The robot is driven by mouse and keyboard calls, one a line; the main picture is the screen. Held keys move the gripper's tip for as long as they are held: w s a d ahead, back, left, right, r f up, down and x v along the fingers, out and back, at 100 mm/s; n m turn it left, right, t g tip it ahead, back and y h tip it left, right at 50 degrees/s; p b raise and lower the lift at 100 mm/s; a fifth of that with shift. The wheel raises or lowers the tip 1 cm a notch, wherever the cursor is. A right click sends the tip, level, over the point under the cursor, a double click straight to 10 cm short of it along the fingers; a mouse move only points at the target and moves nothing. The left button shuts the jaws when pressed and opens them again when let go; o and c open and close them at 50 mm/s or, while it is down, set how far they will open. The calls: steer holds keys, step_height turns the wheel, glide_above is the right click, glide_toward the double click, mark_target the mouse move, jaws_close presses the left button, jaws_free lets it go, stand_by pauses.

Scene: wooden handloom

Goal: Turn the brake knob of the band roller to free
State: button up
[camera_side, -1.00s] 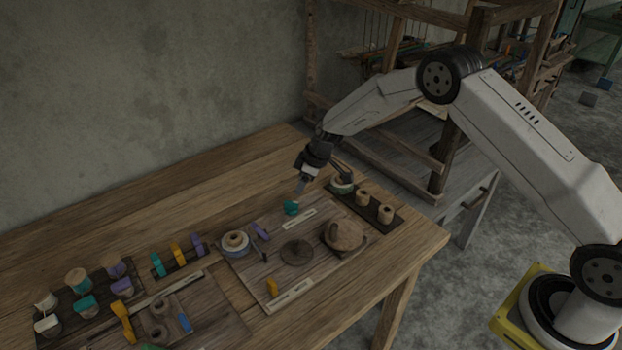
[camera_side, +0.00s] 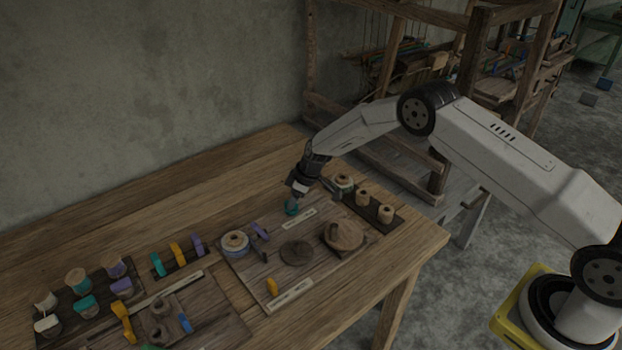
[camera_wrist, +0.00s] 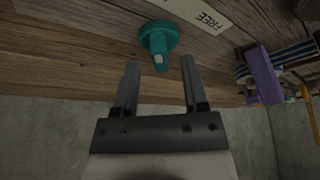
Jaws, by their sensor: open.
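A teal knob (camera_side: 291,207) sits on a wooden board, beside a pale label strip (camera_side: 299,219). In the wrist view the teal knob (camera_wrist: 157,40) has a round base, a raised grip and a white mark at the end nearest my gripper. The label (camera_wrist: 208,15) beside it reads FREE; the rest of the strip is cut off. My gripper (camera_side: 297,191) is just above the teal knob in the side view. In the wrist view my gripper (camera_wrist: 160,64) is open, its fingers apart and empty, with the knob beyond and between the fingertips.
A purple piece (camera_side: 261,232) and an orange knob (camera_side: 272,287) are on the same board. A round wooden disc (camera_side: 296,253) and a lumpy brown piece (camera_side: 343,235) lie nearby. Several spools stand in a dark rack (camera_side: 396,221) to the right. Bare tabletop lies behind.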

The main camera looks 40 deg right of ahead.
steer(key=shift+w+a+f, duration=0.15)
steer(key=shift+a+f, duration=0.05)
steer(key=shift+f, duration=0.4)
jaws_close()
